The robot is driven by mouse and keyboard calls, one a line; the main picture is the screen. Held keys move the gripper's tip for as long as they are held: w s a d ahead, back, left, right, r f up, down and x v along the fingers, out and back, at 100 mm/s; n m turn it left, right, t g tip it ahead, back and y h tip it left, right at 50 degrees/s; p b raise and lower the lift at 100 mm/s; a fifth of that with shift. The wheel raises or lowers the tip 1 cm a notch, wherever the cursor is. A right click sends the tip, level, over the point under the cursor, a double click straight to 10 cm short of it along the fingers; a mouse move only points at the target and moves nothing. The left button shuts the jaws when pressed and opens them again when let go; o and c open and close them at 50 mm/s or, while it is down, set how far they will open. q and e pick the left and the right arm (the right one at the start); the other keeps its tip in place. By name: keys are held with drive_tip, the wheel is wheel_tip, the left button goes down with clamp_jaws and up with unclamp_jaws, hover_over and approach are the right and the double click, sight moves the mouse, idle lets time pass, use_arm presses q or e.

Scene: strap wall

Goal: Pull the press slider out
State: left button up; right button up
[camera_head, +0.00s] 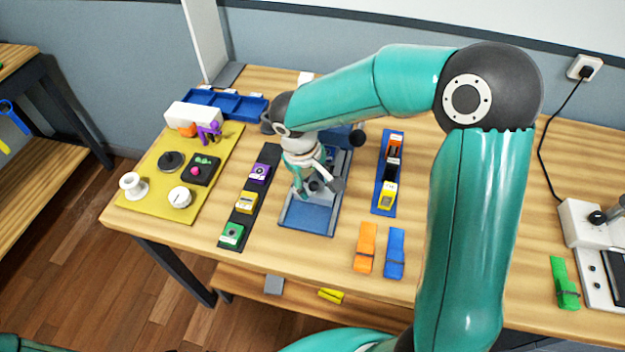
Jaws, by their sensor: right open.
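The press (307,216) is a blue-grey unit with a flat blue plate at its front, near the middle of the table. A black ball knob (357,137) shows at its back right. My right gripper (319,188) points down over the middle of the press with its fingers spread apart. A small grey round part lies between or just below the fingers. I cannot tell whether they touch it. The gripper and my right arm hide much of the press, and I cannot make out the slider clearly. My left gripper is out of view.
Left of the press is a black strip with purple, yellow and green blocks (246,202), then a yellow board (160,203) with knobs. Right is a blue rack (378,205). Orange (365,248) and blue (395,253) clips lie in front. Blue bins (228,103) stand behind.

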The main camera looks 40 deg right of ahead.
drive_tip(key=shift+c, duration=0.4)
clamp_jaws()
drive_tip(key=shift+s+a+f, duration=0.1)
drive_tip(key=shift+s+a, duration=0.05)
drive_tip(key=shift+a, duration=0.1)
drive_tip(key=s+a+b, duration=0.2)
drive_tip(key=s+a, duration=0.1)
drive_tip(key=a, duration=0.1)
drive_tip(key=s+a+b, duration=0.2)
drive_tip(key=s+a, duration=0.2)
drive_tip(key=shift+b, duration=0.3)
